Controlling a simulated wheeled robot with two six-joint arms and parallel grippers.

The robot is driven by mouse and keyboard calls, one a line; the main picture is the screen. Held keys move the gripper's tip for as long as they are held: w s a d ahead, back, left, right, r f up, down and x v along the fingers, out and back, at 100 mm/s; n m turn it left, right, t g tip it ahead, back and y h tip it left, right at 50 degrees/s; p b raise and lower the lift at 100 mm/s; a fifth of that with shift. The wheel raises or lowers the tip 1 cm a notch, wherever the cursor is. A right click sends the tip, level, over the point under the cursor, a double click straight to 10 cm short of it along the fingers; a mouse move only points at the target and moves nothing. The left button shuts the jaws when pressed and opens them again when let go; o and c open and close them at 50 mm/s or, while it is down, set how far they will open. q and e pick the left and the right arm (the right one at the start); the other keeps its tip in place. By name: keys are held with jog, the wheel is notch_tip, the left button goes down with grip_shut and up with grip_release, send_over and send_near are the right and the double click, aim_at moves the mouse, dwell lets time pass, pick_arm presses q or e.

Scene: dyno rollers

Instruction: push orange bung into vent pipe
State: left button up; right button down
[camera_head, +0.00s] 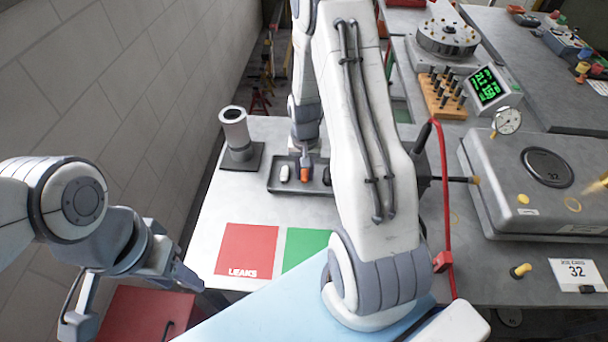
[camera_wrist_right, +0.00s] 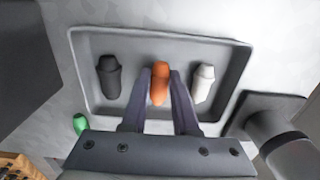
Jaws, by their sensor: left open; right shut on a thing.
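The vent pipe (camera_head: 234,128), a grey upright tube with a dark open top, stands on a square base left of the tray. It also shows in the right wrist view (camera_wrist_right: 283,145). My left gripper (camera_head: 185,275) is open, low at the left, away from the bungs.
A red LEAKS square (camera_head: 246,250) and a green square (camera_head: 303,247) lie in front of the tray. A green piece (camera_wrist_right: 80,123) lies outside the tray. A large grey housing (camera_head: 530,180), a dial gauge (camera_head: 507,121) and a red hose (camera_head: 444,190) are at the right.

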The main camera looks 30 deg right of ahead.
aim_at(304, 175)
jog(key=shift+r+p, duration=2.45)
jog(key=shift+r, duration=0.75)
jog(key=shift+a+f, duration=0.1)
